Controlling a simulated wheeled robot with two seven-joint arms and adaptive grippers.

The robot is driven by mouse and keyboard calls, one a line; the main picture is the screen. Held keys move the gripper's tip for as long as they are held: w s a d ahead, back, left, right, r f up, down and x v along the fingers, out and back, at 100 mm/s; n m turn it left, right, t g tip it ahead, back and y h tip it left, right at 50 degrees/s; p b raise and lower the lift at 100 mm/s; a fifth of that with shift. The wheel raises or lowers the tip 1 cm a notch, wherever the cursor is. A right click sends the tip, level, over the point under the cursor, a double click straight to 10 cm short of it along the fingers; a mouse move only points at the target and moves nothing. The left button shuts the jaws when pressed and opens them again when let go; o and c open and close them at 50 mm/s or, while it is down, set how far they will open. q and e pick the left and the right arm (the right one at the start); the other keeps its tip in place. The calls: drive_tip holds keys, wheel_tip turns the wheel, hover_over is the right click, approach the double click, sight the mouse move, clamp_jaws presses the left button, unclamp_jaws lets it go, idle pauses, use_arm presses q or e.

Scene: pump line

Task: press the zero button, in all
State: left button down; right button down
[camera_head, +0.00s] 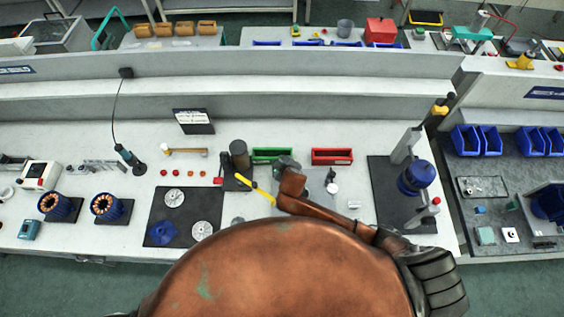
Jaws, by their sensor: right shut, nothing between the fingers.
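No button marked zero can be made out at this size. A white instrument box (40,175) with a dark display and a red spot stands at the left of the bench. A small blue handheld device (29,229) lies near the front left edge. A small round white gauge-like piece with a dark top (332,188) stands just right of my right gripper. My right gripper (287,163) is shut and empty, over the middle of the bench near the green bin. Its arm hides part of the grey plate below. My left gripper is not in view.
A black press with a yellow lever (261,191) stands close left of the right gripper. A green bin (271,155) and a red bin (332,156) sit behind. A blue motor (416,179) stands right on a dark mat. A dark mat (157,205) holds round parts.

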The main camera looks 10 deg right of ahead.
drive_tip(key=shift+f, duration=0.5)
idle(0.8)
drive_tip(key=shift+r, duration=0.1)
drive_tip(key=shift+r+p, duration=0.8)
drive_tip(key=shift+p, duration=0.05)
drive_tip(key=shift+r, duration=0.1)
wheel_tip(320, 180, up, 5)
drive_tip(key=p, duration=0.5)
idle(0.6)
